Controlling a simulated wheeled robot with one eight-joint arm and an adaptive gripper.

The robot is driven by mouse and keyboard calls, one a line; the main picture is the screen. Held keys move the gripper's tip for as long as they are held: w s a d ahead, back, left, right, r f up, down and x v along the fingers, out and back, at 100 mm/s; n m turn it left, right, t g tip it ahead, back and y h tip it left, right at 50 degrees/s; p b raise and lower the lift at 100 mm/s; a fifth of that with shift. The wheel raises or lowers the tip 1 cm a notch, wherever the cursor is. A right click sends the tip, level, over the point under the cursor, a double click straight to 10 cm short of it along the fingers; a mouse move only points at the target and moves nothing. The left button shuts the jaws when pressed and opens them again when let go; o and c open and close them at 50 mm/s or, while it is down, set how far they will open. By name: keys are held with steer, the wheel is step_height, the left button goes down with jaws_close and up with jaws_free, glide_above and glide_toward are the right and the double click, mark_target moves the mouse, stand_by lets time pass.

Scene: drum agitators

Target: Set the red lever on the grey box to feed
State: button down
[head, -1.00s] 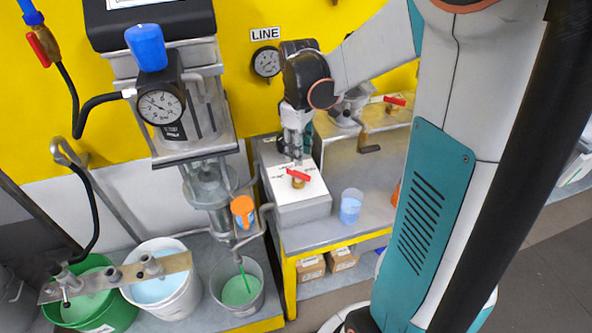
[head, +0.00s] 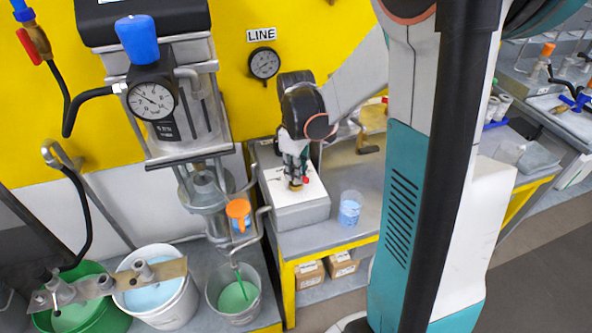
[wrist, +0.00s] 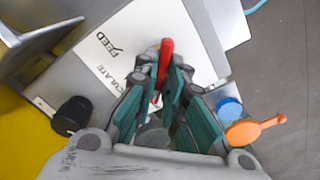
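The grey box (head: 300,218) stands on the bench with a white labelled top. In the wrist view its white plate (wrist: 190,25) shows the word FEED (wrist: 119,48) and, below it, a partly hidden word ending in CULATE. The red lever (wrist: 166,60) lies between my two fingertips and points up in that view, to the right of the words. In the head view only a bit of its red (head: 306,180) shows beside the fingers. My gripper (head: 295,180) is down at the lever, its fingers close on both sides. Whether they press on it is unclear.
A clear cup with blue contents (head: 350,208) stands right of the box. A black knob (wrist: 72,115) shows at the left in the wrist view.

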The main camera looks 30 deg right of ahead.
stand_by(0.4)
steer(key=m, duration=0.4)
steer(key=shift+m+p, duration=0.3)
steer(key=shift+p, duration=0.1)
steer(key=m, duration=0.4)
steer(key=shift+m, duration=0.3)
steer(key=m, duration=0.4)
steer(key=shift+m+p, duration=0.3)
steer(key=shift+p, duration=0.1)
steer(key=shift+m, duration=2.1)
steer(key=c, duration=1.7)
jaws_free()
steer(key=shift+o, duration=0.2)
